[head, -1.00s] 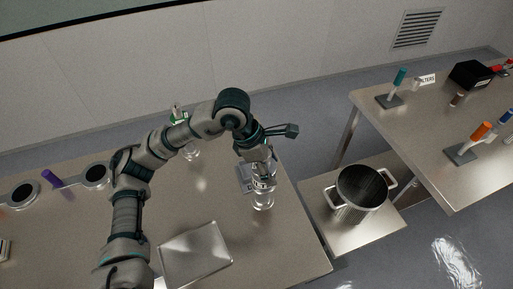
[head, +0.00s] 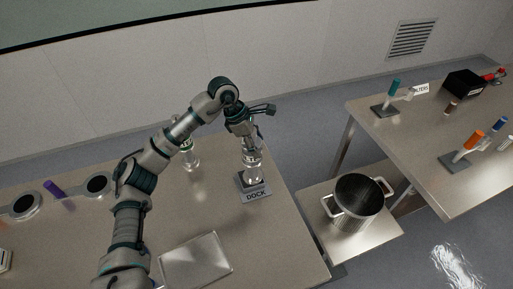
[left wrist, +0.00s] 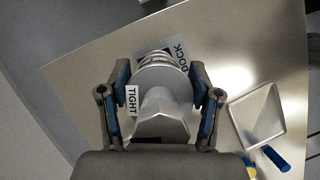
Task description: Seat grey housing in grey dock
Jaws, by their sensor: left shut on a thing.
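The grey dock (head: 257,193), a block lettered DOCK, stands near the right edge of the near table. Its lettered plate also shows in the left wrist view (left wrist: 180,50). My left gripper (head: 249,146) points down above it and is shut on the shiny grey housing (head: 252,163). In the left wrist view both fingers (left wrist: 160,100) flank the housing (left wrist: 163,92), which has ridged rings at its far end. A TIGHT label (left wrist: 132,101) lies beside it. The housing's lower end lines up with the dock in the head view; I cannot tell whether it is seated. My right gripper is out of view.
A clear vessel (head: 190,158) stands left of the dock. A flat tray (head: 196,262) lies in front. A steel pot (head: 357,201) sits on a low stand to the right. The far-right table (head: 420,150) holds coloured-handled tools and a black box (head: 464,83).

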